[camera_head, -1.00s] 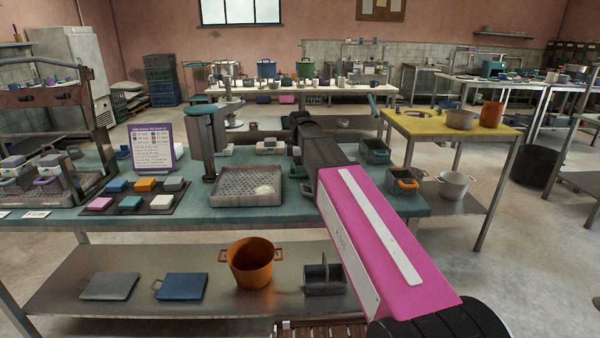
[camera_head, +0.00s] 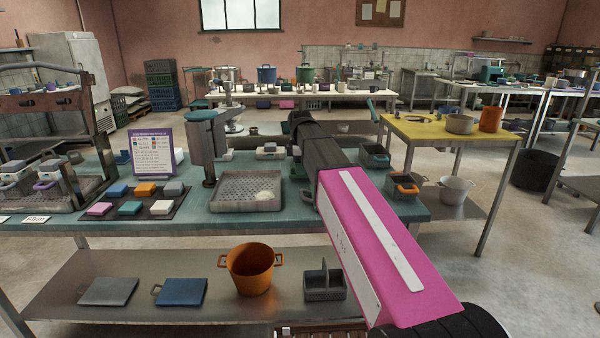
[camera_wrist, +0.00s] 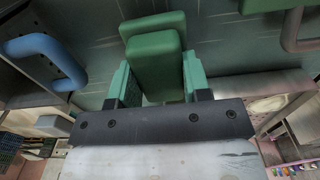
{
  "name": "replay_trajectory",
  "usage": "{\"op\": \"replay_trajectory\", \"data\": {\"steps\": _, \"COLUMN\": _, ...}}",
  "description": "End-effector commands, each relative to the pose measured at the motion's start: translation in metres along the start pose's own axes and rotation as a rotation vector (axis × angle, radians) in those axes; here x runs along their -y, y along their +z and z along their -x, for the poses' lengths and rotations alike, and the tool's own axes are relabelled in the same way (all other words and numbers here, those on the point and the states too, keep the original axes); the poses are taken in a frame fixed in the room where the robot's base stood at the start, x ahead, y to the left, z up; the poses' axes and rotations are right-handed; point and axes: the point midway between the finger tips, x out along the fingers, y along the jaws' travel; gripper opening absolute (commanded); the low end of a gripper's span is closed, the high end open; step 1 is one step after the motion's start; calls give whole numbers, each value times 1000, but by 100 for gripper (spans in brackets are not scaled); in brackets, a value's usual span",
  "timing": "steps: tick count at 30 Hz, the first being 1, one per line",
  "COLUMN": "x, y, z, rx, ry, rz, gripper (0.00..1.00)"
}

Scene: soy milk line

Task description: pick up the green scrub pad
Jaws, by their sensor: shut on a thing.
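In the wrist view my gripper (camera_wrist: 156,92) has teal fingers on either side of a green block (camera_wrist: 154,62), which looks like the scrub pad. The fingers are shut on it. A second green piece (camera_wrist: 153,24) shows just beyond it; I cannot tell whether it is a separate pad or part of the same one. Below them lies a dark green surface (camera_wrist: 215,50). In the head view my arm reaches over the work table, and the gripper and what it holds are hidden behind it.
The teal table (camera_head: 270,236) holds a perforated tray (camera_head: 225,204), a grey post (camera_head: 203,150), a purple-framed sign (camera_head: 152,154) and a dark mat with several coloured blocks. Grey bins (camera_head: 375,158) stand to the right. A blue handle (camera_wrist: 45,50) is at left in the wrist view.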

Motion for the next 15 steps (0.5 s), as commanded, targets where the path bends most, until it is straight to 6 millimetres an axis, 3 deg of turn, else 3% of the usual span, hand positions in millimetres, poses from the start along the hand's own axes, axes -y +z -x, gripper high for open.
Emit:
{"op": "replay_trajectory", "data": {"steps": 3, "x": -1, "y": 0, "z": 22, "rx": 0, "ry": 2, "rz": 0, "gripper": 17}}
{"op": "replay_trajectory", "data": {"steps": 15, "x": 53, "y": -66, "z": 69, "rx": -1, "ry": 2, "rz": 3, "gripper": 17}}
